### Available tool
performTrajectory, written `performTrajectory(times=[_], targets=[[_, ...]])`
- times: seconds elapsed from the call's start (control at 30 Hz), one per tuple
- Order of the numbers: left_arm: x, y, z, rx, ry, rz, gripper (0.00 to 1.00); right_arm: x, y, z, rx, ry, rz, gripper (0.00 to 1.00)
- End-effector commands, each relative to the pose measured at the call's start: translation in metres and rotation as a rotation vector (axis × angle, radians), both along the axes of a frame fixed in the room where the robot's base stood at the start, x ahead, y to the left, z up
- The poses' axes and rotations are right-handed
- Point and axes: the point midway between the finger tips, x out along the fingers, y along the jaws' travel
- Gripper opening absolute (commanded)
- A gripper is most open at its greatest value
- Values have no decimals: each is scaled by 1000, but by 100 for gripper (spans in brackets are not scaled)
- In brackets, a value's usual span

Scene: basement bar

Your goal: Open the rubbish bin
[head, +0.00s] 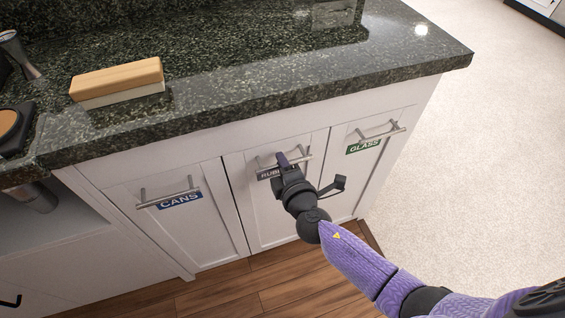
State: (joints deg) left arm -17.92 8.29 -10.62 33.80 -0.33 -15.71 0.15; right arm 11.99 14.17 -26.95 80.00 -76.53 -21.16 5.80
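The rubbish bin is the middle white cabinet front (258,222), with a dark label partly hidden that reads "RUBB". It stands closed, flush with the fronts beside it. Its metal bar handle (303,154) shows to the right of my gripper. My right gripper (283,160) is at this handle, its fingers over the left part of the bar. Whether the fingers are closed around the bar I cannot tell. My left gripper is not in view.
A "CANS" front (172,225) is on the left and a "GLASS" front (357,180) on the right, each with a bar handle. A dark granite counter (240,85) overhangs them, carrying a wooden block brush (118,78). Wooden floor (225,290) lies below.

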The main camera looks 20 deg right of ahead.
Motion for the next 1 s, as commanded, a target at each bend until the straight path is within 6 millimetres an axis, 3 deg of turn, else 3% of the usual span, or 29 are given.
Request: performTrajectory(times=[0.03, 0.1, 1.0], targets=[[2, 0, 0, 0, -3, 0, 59, 0, 0, 0, 0, 0, 0, 10], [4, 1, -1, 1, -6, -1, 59, 0, 0, 0, 0, 0, 0, 0], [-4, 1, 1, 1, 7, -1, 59, 0, 0, -1, 0, 1, 0, 0]])
